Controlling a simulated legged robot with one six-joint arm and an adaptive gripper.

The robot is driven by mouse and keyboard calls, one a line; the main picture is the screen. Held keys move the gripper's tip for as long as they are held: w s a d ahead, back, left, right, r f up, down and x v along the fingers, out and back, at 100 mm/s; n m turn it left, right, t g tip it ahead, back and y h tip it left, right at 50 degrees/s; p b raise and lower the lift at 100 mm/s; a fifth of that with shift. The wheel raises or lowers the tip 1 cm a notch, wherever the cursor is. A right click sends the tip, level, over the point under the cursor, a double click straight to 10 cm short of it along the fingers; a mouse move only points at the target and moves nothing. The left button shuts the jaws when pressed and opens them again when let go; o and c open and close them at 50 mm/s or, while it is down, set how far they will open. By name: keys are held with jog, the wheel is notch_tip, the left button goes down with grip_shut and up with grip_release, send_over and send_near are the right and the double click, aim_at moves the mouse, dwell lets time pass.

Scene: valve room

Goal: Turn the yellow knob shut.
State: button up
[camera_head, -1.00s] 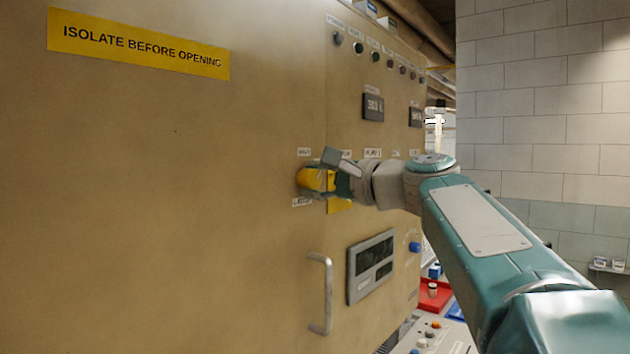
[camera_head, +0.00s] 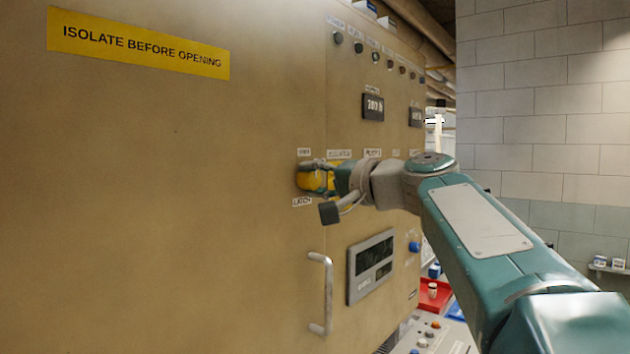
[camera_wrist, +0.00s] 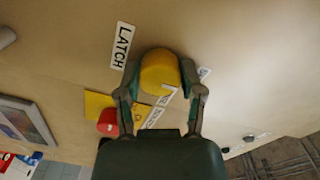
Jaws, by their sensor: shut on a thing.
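The yellow knob (camera_head: 311,180) sits on the tan cabinet door, above a "LATCH" label (camera_head: 302,202). My gripper (camera_head: 316,178) reaches it from the right and is shut on it. In the wrist view the knob (camera_wrist: 159,70) lies between the two fingers of my gripper (camera_wrist: 160,82), one on each side. A pale mark shows on the knob's near edge. The fingers hide part of the knob in the head view.
A metal handle (camera_head: 322,294) and a grey display panel (camera_head: 370,266) are below the knob. A red knob on a yellow plate shows beside it in the wrist view (camera_wrist: 107,122). A blue knob (camera_head: 414,247) is further right. Small indicators (camera_head: 358,48) line the top.

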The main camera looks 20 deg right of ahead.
jog(key=shift+f+n, duration=0.3)
jog(key=shift+f, duration=0.05)
dwell(0.3)
jog(key=o, duration=1.2)
jog(key=shift+c, duration=0.2)
jog(key=shift+a+r, duration=0.1)
jog(key=shift+a, duration=0.1)
jog(key=shift+r, duration=0.1)
jog(key=v, duration=1.1)
jog(key=shift+s+d, duration=0.3)
